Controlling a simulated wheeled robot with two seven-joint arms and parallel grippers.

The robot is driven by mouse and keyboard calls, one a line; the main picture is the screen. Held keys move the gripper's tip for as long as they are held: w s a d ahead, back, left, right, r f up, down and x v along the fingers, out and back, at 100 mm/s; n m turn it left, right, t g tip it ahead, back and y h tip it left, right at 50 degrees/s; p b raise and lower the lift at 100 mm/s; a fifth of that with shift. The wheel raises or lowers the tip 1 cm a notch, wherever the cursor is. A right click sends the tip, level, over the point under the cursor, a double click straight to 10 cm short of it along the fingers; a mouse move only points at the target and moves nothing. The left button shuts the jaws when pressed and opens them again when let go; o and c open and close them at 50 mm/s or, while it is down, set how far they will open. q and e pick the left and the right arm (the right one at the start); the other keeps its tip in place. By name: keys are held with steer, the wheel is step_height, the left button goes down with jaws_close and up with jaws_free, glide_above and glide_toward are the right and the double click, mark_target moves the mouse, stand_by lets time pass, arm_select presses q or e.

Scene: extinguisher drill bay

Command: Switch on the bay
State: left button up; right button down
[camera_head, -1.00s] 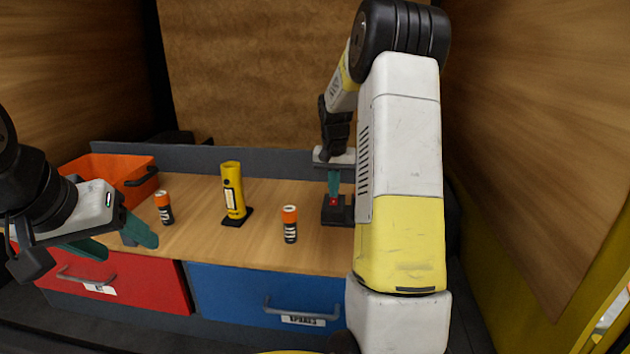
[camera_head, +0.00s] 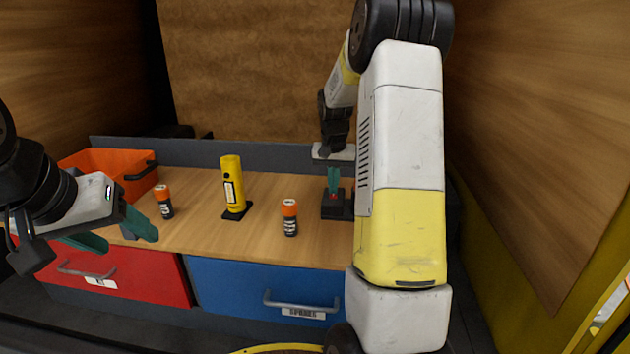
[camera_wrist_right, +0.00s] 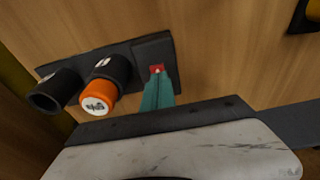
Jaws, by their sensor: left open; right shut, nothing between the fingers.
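The bay's black panel (camera_head: 336,211) stands at the right of the bench, partly hidden behind my right arm. A small red switch (camera_wrist_right: 157,69) sits on it in the right wrist view. Beside it are an empty round black socket (camera_wrist_right: 52,91) and another holding an orange-capped cell (camera_wrist_right: 98,100). My right gripper (camera_head: 333,190) is shut and empty, fingers pointing down at the red switch; its tips also show right at the switch in the wrist view (camera_wrist_right: 155,80). I cannot tell whether they touch it. My left gripper (camera_head: 128,235) is open and empty above the front left edge.
Two orange-topped cells (camera_head: 164,201) (camera_head: 289,217) stand on the bench, with a yellow flashlight-like device (camera_head: 233,186) on a black base between them. An orange bin (camera_head: 98,167) is at back left. A red drawer (camera_head: 150,277) and a blue drawer (camera_head: 235,283) are shut below.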

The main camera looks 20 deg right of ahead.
steer(key=shift+s, duration=0.15)
step_height(320, 180, up, 14)
steer(key=s+a, duration=0.1)
steer(key=s, duration=0.1)
stand_by(0.5)
steer(key=shift+f, duration=0.15)
steer(key=shift+w+d+r, duration=0.25)
steer(key=shift+w+d, duration=0.1)
steer(key=shift+w, duration=0.35)
steer(key=shift+f, duration=0.15)
steer(key=f, duration=0.4)
steer(key=w+f, duration=0.1)
steer(key=f, duration=0.4)
steer(key=w+d+f, duration=0.1)
steer(key=f, duration=0.3)
steer(key=shift+f, duration=0.3)
